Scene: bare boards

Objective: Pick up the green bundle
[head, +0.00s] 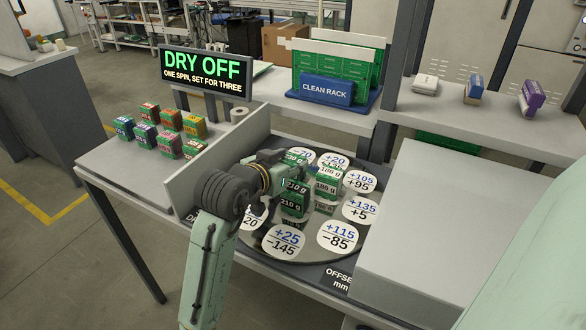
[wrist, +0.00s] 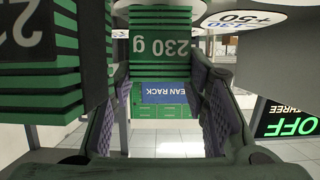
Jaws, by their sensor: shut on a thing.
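A green bundle labelled 230 g (wrist: 165,45) is between the two pads of my gripper (wrist: 157,108) in the wrist view; my gripper is shut on it. In the head view my gripper (head: 281,168) is at the left-hand stack of green bundles on the round plate (head: 275,232), and it partly hides them. The 230 g bundle (head: 296,156) shows at the back of that stack, with 210 g bundles (head: 297,187) in front. A second stack, labelled 186 g (head: 328,172), stands just to the right. Another green bundle (wrist: 40,60) fills the left of the wrist view.
White discs with offset numbers, such as +25/-145 (head: 287,243), lie around the plate. A grey panel (head: 220,160) stands left and a large grey box (head: 430,230) right. The clean rack (head: 335,75) is behind. Several small coloured boxes (head: 168,142) sit at left.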

